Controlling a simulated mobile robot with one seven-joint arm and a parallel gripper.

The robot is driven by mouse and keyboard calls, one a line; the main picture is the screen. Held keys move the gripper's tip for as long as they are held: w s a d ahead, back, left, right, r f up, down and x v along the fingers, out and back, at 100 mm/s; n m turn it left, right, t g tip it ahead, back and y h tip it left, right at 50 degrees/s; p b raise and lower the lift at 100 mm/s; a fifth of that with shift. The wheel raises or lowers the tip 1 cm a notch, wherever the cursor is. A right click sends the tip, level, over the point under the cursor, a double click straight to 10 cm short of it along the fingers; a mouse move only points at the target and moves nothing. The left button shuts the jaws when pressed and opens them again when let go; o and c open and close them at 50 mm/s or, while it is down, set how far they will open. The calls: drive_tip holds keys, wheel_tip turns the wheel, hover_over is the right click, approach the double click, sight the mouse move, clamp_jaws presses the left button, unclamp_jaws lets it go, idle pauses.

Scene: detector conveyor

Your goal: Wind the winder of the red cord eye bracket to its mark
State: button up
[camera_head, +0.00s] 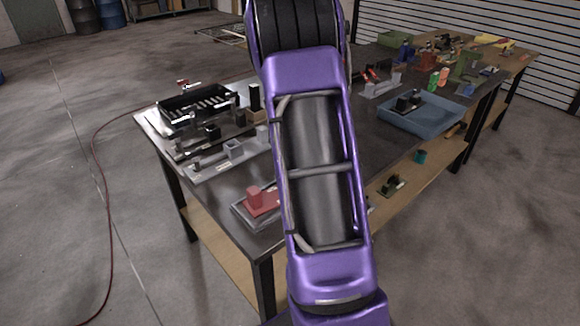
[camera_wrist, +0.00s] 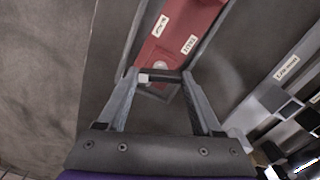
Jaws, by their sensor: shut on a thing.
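The red cord eye bracket (camera_wrist: 186,22) lies in a grey base or tray (camera_wrist: 142,38) on the dark table, with two small white labels on its face. In the head view the red bracket (camera_head: 262,200) sits at the table's near left part, with a raised red block. In the wrist view my gripper (camera_wrist: 158,76) is at the bracket's near end. Its fingertips are shut on a dark crossbar, apparently the winder (camera_wrist: 165,77), with a small white patch near its left end. A pale round spot shows just beyond the bar. I cannot make out the mark. My arm hides the gripper in the head view.
A grey labelled fixture with dark blocks (camera_wrist: 276,96) stands right of the gripper. In the head view, a black slotted tray (camera_head: 196,103) is at the back left and a blue bin (camera_head: 421,114) at the right.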

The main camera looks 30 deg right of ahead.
drive_tip(key=o, duration=1.4)
wheel_tip(320, 180, up, 18)
drive_tip(key=shift+f+p, duration=0.25)
drive_tip(key=shift+p, duration=0.65)
